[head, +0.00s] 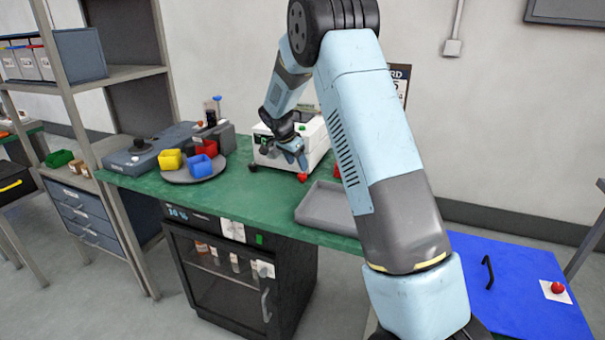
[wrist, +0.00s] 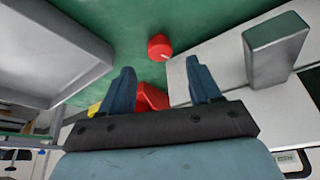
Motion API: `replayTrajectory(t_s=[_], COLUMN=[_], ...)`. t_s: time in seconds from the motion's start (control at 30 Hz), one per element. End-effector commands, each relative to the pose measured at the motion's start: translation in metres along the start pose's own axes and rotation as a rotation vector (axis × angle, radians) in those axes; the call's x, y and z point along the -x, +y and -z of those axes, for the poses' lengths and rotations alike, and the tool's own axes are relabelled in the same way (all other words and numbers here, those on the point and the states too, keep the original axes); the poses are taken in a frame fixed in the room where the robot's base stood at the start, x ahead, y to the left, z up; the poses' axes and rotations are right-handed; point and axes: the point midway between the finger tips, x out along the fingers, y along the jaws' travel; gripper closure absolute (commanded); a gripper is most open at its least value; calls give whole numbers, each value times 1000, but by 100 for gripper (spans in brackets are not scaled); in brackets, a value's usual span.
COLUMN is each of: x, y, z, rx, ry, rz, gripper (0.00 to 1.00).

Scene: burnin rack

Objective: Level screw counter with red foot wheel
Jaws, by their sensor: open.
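The screw counter (head: 318,142) is a white box on the green bench. Its red foot wheel (head: 303,178) shows at the front lower corner; a dark foot (head: 252,167) shows at its left corner. My gripper (head: 298,158) hangs in front of the counter, just above the red wheel. In the wrist view the jaws (wrist: 161,72) are open. The red foot wheel (wrist: 160,47), with a pale mark, lies beyond the fingertips, roughly centred between them and apart from both. The white counter body (wrist: 215,75) is on the right. I cannot tell whether the counter is level.
A grey tray (head: 325,207) lies right of the wheel. A round turntable (head: 178,176) with yellow (head: 170,160), blue (head: 200,166) and red (head: 207,148) bins stands left. Another red thing (wrist: 152,97) shows between the fingers. Bare green bench (head: 250,200) lies in front.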

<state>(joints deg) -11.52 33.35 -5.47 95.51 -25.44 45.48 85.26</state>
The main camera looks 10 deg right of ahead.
Motion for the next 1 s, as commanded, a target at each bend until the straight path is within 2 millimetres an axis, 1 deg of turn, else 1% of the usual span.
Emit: replayTrajectory(t_s=[0.03, 0.2, 0.4, 0.53, 0.8, 1.0], x=[-10, -37, -55, -60, -61, -60], y=[1, 1, 0, 1, 1, 1], z=[0, 0, 0, 0, 1, 1], rx=[0, 0, -1, -1, -1, -1], ry=[-2, -1, -1, -1, -1, -1], rz=[-2, -2, -1, 0, 0, 0], gripper=[38, 38, 38, 38, 38, 57])
